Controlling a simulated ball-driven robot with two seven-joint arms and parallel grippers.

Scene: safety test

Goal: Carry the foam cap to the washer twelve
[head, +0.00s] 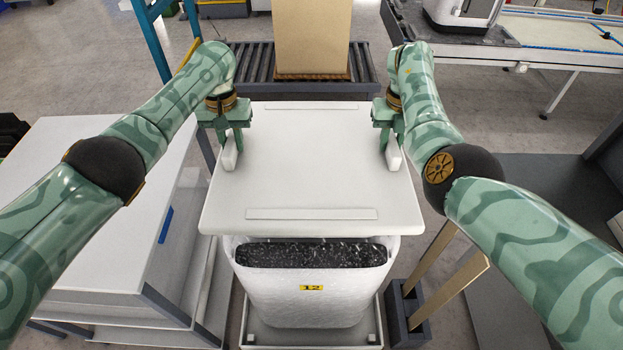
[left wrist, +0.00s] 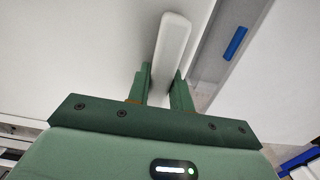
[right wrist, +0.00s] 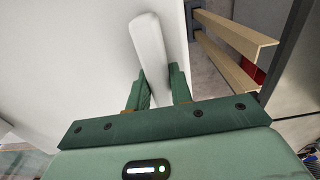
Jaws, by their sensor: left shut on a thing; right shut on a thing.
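The foam cap (head: 312,170) is a large white slab with a raised strip near its front and back edges. It also shows in the left wrist view (left wrist: 75,50) and the right wrist view (right wrist: 70,60). My left gripper (head: 230,150) is shut on a white upright grip at the cap's left edge. My right gripper (head: 391,150) is shut on the matching grip at its right edge. The white washer labelled 12 (head: 312,300) is below the cap's front edge. Dark speckled contents show in its opening; the cap hides its rear part.
A white table (head: 95,165) stands at the left. A roller conveyor (head: 250,65) with a tan box (head: 313,35) is behind the cap. A dark holder (head: 404,315) with wooden bars (head: 450,290) stands right of the washer. A dark grey surface (head: 540,195) lies further right.

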